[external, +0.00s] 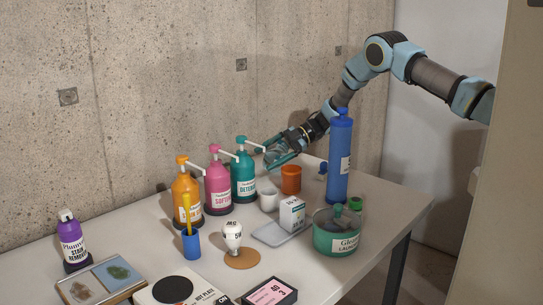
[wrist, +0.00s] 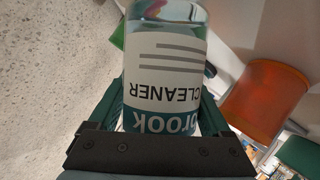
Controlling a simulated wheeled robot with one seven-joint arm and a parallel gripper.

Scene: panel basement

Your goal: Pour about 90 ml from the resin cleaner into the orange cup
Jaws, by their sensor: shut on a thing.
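The resin cleaner (wrist: 165,60) fills the middle of the wrist view, a clear bottle with a white and teal label that reads "CLEANER" upside down. My gripper (wrist: 160,100) is shut on it, with a green finger at each side. Its top is out of the frame. In the external view my gripper (external: 283,152) is above the table near the wall, and the bottle in it is hard to make out. The orange cup (external: 291,180) stands upright on the table just below and right of my gripper. It also shows at right in the wrist view (wrist: 262,102).
Teal (external: 243,175), pink (external: 217,185) and orange (external: 186,198) pump bottles stand left of my gripper. A white cup (external: 268,201) is in front of the orange cup. A tall blue bottle (external: 339,165) stands close on its right. The table's front middle holds several small items.

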